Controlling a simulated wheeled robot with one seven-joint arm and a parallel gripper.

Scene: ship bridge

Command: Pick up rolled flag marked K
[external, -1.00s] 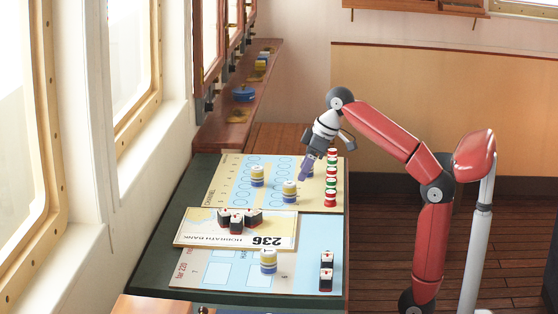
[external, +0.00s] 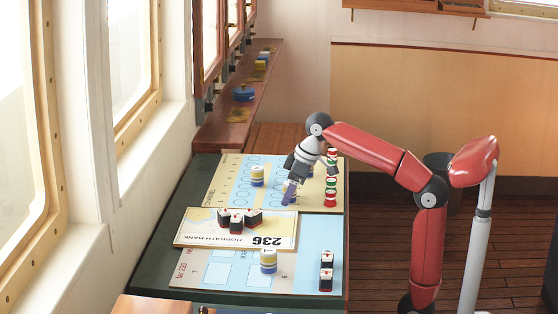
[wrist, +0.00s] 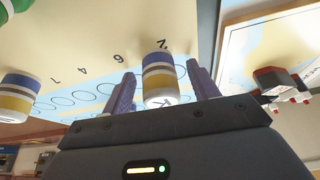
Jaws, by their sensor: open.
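The rolled flag marked K (wrist: 160,82) is a short upright roll with yellow, white and blue bands; a K shows on its white end in the wrist view. It stands between the two purple fingers of my gripper (wrist: 163,92), which are open on either side of it, with a gap visible on its left and right. In the external view my gripper (external: 289,193) reaches down over this roll on the board (external: 218,199), and the fingers hide most of it.
Another yellow-and-blue roll (external: 257,176) stands to the left, also in the wrist view (wrist: 18,97). Red, white and green rolls (external: 331,183) stand close on the right. A chart card (external: 190,236) with several black-and-red blocks (external: 237,220) lies in front. Another roll (external: 268,262) stands nearer.

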